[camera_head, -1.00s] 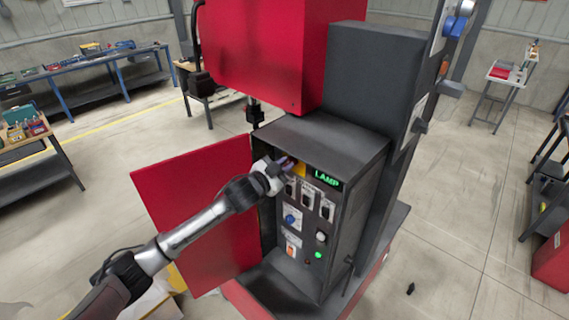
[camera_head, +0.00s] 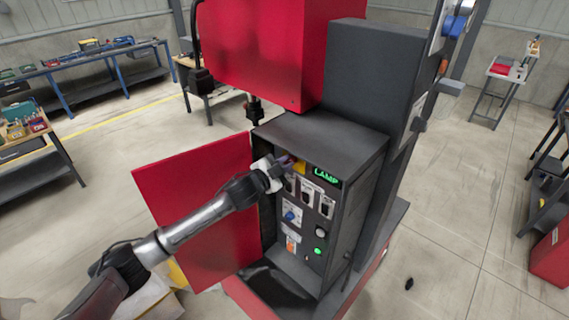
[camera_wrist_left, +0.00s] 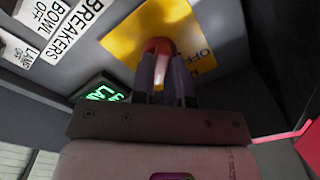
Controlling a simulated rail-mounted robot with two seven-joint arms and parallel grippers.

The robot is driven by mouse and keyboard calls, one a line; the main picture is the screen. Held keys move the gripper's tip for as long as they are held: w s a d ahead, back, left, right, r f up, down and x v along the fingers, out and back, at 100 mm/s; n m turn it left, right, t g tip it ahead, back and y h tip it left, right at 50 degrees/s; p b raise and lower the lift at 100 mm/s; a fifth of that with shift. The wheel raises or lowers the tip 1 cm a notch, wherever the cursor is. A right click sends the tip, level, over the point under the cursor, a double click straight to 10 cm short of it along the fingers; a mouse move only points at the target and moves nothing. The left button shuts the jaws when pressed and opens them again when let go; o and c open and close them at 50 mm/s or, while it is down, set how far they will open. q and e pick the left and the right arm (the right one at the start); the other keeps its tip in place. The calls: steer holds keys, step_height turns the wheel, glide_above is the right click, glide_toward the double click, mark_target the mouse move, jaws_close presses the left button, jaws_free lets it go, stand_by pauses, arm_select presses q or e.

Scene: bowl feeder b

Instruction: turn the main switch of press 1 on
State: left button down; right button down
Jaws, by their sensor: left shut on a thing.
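The control cabinet of the press (camera_head: 345,225) stands with its red door (camera_head: 205,205) swung open to the left. The main switch, a red handle (camera_wrist_left: 158,46) on a yellow plate (camera_wrist_left: 185,30), shows in the left wrist view. The yellow plate also shows in the head view (camera_head: 300,167). My left gripper (camera_wrist_left: 162,75) is shut on the red handle, with its fingers on both sides of it. In the head view my left gripper (camera_head: 282,165) reaches into the cabinet's upper left and hides the handle. My right gripper is not in view.
Black breaker switches (camera_head: 307,193), a blue knob (camera_head: 290,216) and a lit green lamp (camera_head: 318,251) sit on the panel below. A green LAMP display (camera_head: 326,175) glows right of the yellow plate. The open door stands close beside my left arm.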

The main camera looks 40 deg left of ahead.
arm_select(q)
steer(key=c, duration=1.1)
jaws_free()
steer(key=shift+s+f, duration=0.1)
steer(key=shift+s, duration=0.4)
steer(key=shift+s+a+b, duration=0.2)
steer(key=shift+s+b, duration=1)
steer(key=shift+s, duration=2)
steer(key=shift+s+a+b, duration=0.2)
steer(key=shift+s+b, duration=0.95)
steer(key=shift+s, duration=2)
